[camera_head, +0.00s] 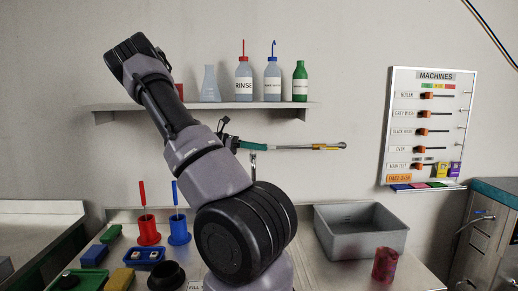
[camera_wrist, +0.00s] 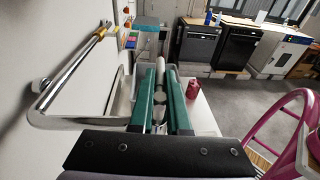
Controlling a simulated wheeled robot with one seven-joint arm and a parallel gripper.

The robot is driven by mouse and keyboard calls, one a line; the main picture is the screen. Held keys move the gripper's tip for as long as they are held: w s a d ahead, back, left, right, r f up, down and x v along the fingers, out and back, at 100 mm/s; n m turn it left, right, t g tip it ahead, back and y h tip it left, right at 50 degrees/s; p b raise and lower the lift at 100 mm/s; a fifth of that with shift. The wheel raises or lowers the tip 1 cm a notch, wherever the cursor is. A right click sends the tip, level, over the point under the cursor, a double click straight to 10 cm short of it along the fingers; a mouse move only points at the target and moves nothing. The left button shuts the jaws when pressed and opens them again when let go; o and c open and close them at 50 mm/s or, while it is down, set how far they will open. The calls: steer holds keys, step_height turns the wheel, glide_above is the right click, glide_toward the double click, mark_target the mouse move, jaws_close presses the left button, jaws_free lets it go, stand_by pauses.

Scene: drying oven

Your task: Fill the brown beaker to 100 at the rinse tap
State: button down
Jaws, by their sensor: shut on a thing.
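A dark red-brown mottled beaker (camera_head: 385,266) stands upright on the counter at the right, in front of the grey basin's right end. It also shows as a reddish cup (camera_wrist: 197,90) right of my fingers in the wrist view; its fill level cannot be read. My gripper (camera_head: 258,147), with green fingers, is up by the wall, left of the basin and away from the beaker. In the wrist view the fingers (camera_wrist: 161,92) are shut on a small grey part (camera_wrist: 160,101); I cannot tell what it belongs to. A brass-and-silver rod (camera_head: 322,147) runs along the wall beside the gripper.
The grey basin (camera_head: 363,247) stands at the back right. A shelf (camera_head: 285,104) with labelled bottles hangs above. Red and blue holders (camera_head: 148,232) and a black container (camera_head: 166,275) are at the left. A machines board (camera_head: 432,125) hangs on the right wall.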

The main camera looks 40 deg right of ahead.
steer(key=shift+w+d+n+t+h, duration=0.1)
steer(key=shift+n+t+h, duration=0.4)
steer(key=c, duration=0.8)
jaws_free()
steer(key=v, duration=1.1)
